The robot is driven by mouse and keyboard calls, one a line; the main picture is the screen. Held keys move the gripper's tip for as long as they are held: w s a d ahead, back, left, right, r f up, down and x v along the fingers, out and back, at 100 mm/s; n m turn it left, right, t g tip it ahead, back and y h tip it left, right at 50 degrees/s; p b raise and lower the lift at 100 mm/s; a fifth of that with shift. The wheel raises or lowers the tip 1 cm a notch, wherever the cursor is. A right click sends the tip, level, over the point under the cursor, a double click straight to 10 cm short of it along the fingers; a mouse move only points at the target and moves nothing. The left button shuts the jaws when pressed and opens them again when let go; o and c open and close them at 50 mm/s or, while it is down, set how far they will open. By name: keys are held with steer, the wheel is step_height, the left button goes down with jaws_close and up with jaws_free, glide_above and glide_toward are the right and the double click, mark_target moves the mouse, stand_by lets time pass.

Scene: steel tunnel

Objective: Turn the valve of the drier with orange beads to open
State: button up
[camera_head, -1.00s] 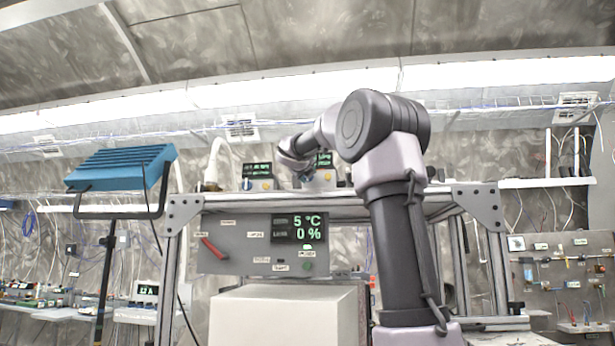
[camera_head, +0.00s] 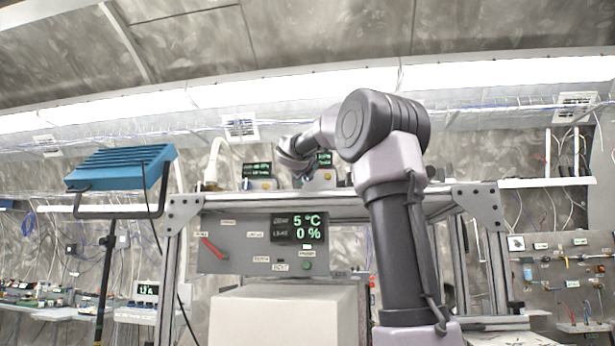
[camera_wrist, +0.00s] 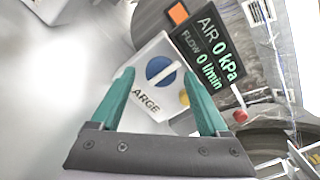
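In the wrist view, a round blue valve knob (camera_wrist: 152,69) with a white bar across it sits on a white box (camera_wrist: 147,118) with lettering ending in "ARGE". The bar is slanted in the picture. My gripper (camera_wrist: 158,74) is open, its two teal fingers apart, with the knob showing between the fingertips. I cannot tell whether they touch it. A small orange patch (camera_wrist: 178,13) shows near the box; whether it is drier beads is unclear. In the head view, my arm reaches over the shelf, and the fingers are too small to read.
A dark display (camera_wrist: 215,55) reads AIR 0 kPa, FLOW 0 l/min. A yellow knob (camera_wrist: 184,97) and red button (camera_wrist: 240,116) are close by. A shelf (camera_head: 350,206) carries units with small displays (camera_head: 257,170). Below are a control panel (camera_head: 225,262) and a pale box (camera_head: 290,315).

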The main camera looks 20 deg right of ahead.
steer(key=v, duration=1.1)
steer(key=shift+w, duration=0.1)
